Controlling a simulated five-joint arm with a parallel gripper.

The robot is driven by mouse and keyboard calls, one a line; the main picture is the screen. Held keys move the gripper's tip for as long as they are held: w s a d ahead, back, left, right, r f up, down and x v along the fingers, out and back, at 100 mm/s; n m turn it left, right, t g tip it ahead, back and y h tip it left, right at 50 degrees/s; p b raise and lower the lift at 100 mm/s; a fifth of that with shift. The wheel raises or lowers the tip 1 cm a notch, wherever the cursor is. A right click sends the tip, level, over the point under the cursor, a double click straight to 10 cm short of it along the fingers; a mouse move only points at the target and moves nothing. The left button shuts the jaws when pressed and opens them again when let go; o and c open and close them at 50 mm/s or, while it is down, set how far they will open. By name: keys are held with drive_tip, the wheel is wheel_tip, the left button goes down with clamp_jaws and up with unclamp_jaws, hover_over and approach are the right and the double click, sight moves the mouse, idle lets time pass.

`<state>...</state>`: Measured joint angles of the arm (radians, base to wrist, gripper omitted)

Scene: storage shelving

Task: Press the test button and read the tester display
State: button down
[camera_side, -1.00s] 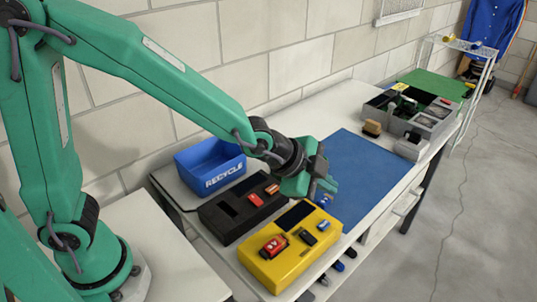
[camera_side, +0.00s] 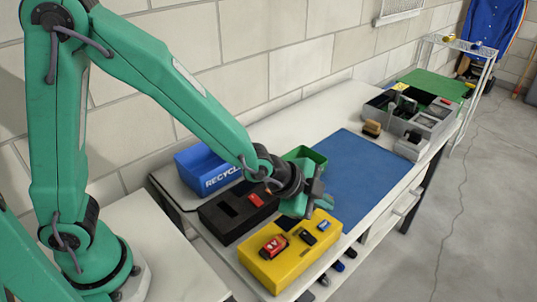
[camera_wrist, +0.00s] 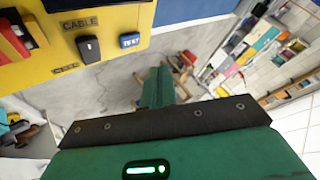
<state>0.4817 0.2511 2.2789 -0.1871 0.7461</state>
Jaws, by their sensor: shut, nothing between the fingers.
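The yellow tester (camera_side: 285,268) lies near the front of the bench. Its blue test button (camera_side: 323,226) is on the right part of its top. The button, marked TEST, also shows in the wrist view (camera_wrist: 130,40), beside a black plug (camera_wrist: 88,48) near the word CABLE. A red item (camera_side: 273,246) sits on the tester's left part. The dark display (camera_side: 286,221) is mostly hidden behind my gripper, so no reading shows. My gripper (camera_side: 311,209) is shut and empty, over the tester's back edge. In the side view it appears apart from the button, up and left of it.
A black box (camera_side: 223,230) with a red item stands left of the tester. Behind are a blue RECYCLE bin (camera_side: 220,180) and a green bin (camera_side: 315,156). A blue mat (camera_side: 365,170) lies clear to the right. A grey divided tray (camera_side: 432,128) stands farther back.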

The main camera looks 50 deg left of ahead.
sight(319, 225)
drive_tip(key=shift+f, duration=1.75)
drive_tip(key=shift+f, duration=0.8)
idle(2.0)
drive_tip(key=shift+r, duration=0.8)
drive_tip(key=shift+r, duration=2.55)
